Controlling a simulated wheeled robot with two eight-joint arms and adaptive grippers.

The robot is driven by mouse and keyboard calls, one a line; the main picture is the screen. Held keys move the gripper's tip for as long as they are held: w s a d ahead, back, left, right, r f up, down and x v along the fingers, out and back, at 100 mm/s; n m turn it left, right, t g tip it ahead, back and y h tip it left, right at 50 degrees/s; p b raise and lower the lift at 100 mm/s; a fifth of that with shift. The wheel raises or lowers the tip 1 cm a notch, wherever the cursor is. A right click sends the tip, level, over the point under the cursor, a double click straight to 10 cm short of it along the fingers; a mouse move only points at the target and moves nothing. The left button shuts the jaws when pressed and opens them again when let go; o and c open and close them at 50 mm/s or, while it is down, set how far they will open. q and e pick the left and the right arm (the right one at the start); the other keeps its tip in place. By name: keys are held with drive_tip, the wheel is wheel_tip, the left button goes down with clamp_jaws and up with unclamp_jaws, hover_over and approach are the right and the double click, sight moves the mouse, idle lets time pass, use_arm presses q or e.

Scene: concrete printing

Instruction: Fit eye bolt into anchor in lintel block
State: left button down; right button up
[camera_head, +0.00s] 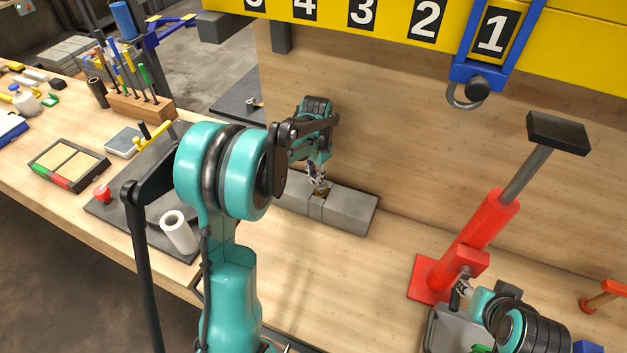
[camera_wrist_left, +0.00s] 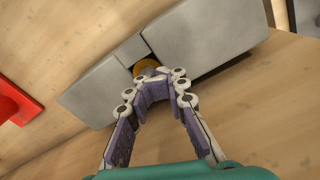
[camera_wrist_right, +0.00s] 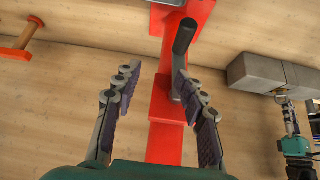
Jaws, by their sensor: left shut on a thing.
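The grey lintel block (camera_head: 350,212) lies on the wooden bench near the back board, with a narrower middle section. In the left wrist view the block (camera_wrist_left: 205,35) shows a brass-orange round part (camera_wrist_left: 147,67) at its middle, which looks like the anchor. My left gripper (camera_head: 318,183) points down over this middle. In the left wrist view its fingertips (camera_wrist_left: 155,80) are right at the brass part, closed on the eye bolt, which is mostly hidden by the fingers. I cannot tell how deep it sits.
The red jack stand (camera_head: 475,235) with a black top stands at right; its black lever (camera_wrist_right: 182,50) shows near my right fingers. Trays, tools and a white roll (camera_head: 178,232) lie at left. The bench middle is clear.

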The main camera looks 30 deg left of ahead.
use_arm(q)
drive_tip(key=shift+f, duration=0.2)
drive_tip(key=m, duration=0.2)
drive_tip(key=w+m, duration=0.1)
drive_tip(key=m, duration=0.1)
drive_tip(key=shift+m, duration=0.3)
drive_tip(key=m, duration=0.3)
drive_tip(key=shift+w+d+m+b, duration=0.2)
drive_tip(key=shift+w+m+b, duration=0.1)
drive_tip(key=shift+m, duration=0.1)
drive_tip(key=c, duration=1.3)
unclamp_jaws()
drive_tip(key=shift+c, duration=0.2)
